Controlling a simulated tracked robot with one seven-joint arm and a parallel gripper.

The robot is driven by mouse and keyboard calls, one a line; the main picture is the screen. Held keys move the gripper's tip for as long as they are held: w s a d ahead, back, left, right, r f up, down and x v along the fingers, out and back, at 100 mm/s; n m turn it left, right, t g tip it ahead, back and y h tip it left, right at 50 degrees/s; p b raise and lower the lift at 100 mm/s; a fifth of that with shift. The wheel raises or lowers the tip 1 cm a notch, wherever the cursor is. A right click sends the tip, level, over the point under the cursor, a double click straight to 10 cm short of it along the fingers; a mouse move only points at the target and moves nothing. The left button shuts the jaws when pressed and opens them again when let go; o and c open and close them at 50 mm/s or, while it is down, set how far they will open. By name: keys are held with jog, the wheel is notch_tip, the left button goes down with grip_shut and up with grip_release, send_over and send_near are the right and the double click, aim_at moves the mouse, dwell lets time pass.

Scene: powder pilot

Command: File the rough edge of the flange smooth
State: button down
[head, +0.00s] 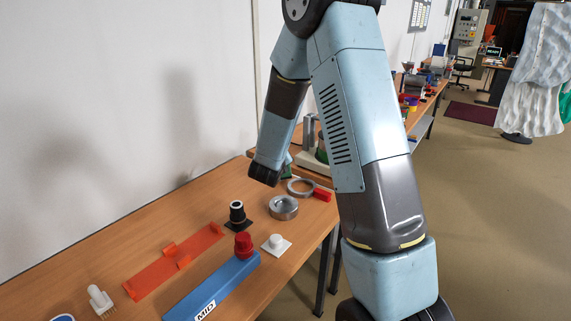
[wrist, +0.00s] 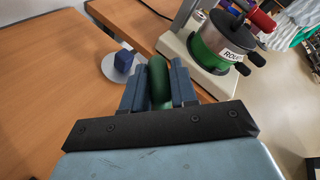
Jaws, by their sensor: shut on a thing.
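My gripper (wrist: 156,84) is shut on a green rounded handle (wrist: 159,70), which stands up between its fingers in the wrist view. The working end of the held tool is hidden, so I cannot tell its shape. In the head view a bit of green shows beside my gripper (head: 272,171), above the table. A thick silver metal piece with a hole (head: 283,208) lies on the table in front of the gripper. A flat grey ring (head: 300,188) lies just behind it. I cannot tell which of these is the flange, and no rough edge can be made out.
A red block (head: 322,195) lies beside the ring. An orange tray (head: 178,262), a blue block marked MID (head: 213,287) and a white square-based piece (head: 276,245) are nearer. In the wrist view, a white disc with a blue block (wrist: 117,66) and a green-banded pot (wrist: 212,53) stand ahead.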

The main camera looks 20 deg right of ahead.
jog(key=s+a+r+m+g+h, duration=0.1)
jog(key=s+r+m+g+h, duration=0.1)
jog(key=s+m+g+h, duration=0.3)
jog(key=s+r+m+g+h, duration=0.1)
jog(key=s+r+m, duration=0.1)
jog(key=s+m, duration=0.35)
jog(key=shift+n, duration=0.85)
jog(key=shift+s+a+f, duration=0.1)
jog(key=shift+s+f, duration=0.15)
jog(key=shift+f, duration=0.5)
jog(key=shift+s+f, duration=0.25)
jog(key=shift+f, duration=0.5)
jog(key=shift+s+a+f, duration=0.1)
jog(key=shift+s+f, duration=0.15)
jog(key=shift+f, duration=0.5)
jog(key=shift+d, duration=0.1)
